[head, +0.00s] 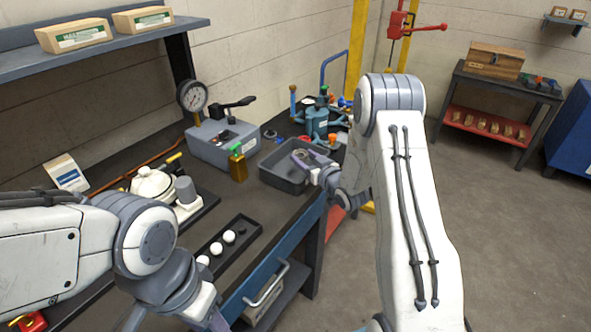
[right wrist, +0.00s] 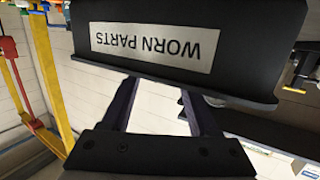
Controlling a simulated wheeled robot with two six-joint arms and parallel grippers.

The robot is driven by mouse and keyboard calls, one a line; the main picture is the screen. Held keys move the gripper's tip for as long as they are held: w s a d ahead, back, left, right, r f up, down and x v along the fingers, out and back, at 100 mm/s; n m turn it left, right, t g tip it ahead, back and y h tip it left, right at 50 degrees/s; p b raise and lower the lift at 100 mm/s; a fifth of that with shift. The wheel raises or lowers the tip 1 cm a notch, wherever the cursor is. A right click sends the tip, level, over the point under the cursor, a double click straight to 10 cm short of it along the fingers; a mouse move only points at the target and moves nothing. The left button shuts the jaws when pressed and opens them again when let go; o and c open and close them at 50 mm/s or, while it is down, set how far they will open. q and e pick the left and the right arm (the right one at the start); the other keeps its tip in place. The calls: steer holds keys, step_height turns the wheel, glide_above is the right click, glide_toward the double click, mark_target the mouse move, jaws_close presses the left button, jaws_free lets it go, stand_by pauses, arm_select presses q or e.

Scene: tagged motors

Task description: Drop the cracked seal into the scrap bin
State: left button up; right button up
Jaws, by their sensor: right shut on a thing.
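The dark grey open bin (head: 284,178) stands on the bench, right of its middle. In the right wrist view a dark bin wall (right wrist: 270,75) carries an upside-down "WORN PARTS" label. My right gripper (head: 308,162) reaches over the bin from the right, its fingertips at the opening. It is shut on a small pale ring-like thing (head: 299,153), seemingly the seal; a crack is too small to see. In the right wrist view the fingertips are hidden behind the bin wall. My left gripper (head: 217,321) is at the bottom edge, partly cut off.
A black tray (head: 212,258) with white round pieces lies at the bench front. A green-capped amber bottle (head: 238,163) stands left of the bin, near a grey box with a gauge (head: 193,96). A blue valve assembly (head: 317,120) is behind the bin. The floor at right is clear.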

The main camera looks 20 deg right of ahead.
steer(key=o, duration=1.4)
steer(key=shift+s, duration=0.1)
steer(key=shift+s+d, duration=0.15)
steer(key=shift+s, duration=0.15)
steer(key=b+v, duration=0.2)
steer(key=v, duration=0.7)
steer(key=shift+s+r, duration=0.1)
steer(key=shift+s, duration=0.15)
